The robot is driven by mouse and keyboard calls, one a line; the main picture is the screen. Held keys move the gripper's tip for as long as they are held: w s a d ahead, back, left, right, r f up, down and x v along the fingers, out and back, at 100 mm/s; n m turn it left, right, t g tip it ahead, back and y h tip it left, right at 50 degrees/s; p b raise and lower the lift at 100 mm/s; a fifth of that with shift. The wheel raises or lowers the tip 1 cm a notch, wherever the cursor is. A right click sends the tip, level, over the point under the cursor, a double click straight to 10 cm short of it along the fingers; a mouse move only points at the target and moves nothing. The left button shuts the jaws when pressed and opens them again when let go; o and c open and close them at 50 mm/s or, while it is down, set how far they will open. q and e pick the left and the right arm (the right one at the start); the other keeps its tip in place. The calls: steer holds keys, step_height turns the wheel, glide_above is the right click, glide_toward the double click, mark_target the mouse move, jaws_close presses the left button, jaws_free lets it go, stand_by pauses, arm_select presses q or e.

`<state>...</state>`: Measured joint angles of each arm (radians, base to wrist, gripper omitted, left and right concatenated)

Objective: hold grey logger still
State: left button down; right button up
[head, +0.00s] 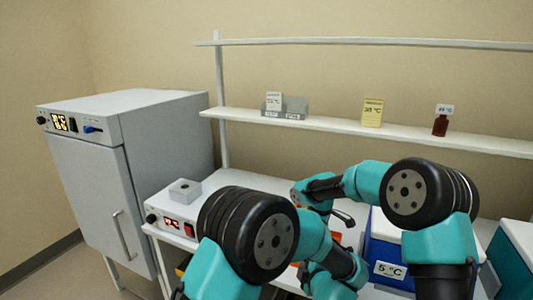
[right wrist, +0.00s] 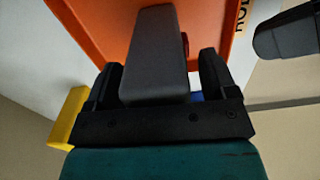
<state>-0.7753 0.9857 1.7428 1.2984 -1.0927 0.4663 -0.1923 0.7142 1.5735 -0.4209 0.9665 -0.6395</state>
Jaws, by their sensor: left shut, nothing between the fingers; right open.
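In the right wrist view the grey logger (right wrist: 155,50) lies on an orange surface (right wrist: 95,22) that carries a partly visible label. My right gripper (right wrist: 158,72) is open, with one finger on each side of the logger; whether they touch it is unclear. A dark gripper end (right wrist: 285,35) at the upper right looks like my left gripper, shut, empty and apart from the logger. In the head view my left gripper (head: 345,219) shows small and dark near the orange surface (head: 336,237). The logger is hidden there behind my arms.
A white cabinet (head: 160,130) stands at left beside a small heater box (head: 165,225) with a grey block (head: 185,190). A shelf (head: 350,127) holds a grey tray, a yellow card and a brown bottle (head: 440,126). A blue cooler (head: 385,255) stands at right. A yellow object (right wrist: 68,118) lies left.

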step_height(320, 180, up, 12)
stand_by(0.7)
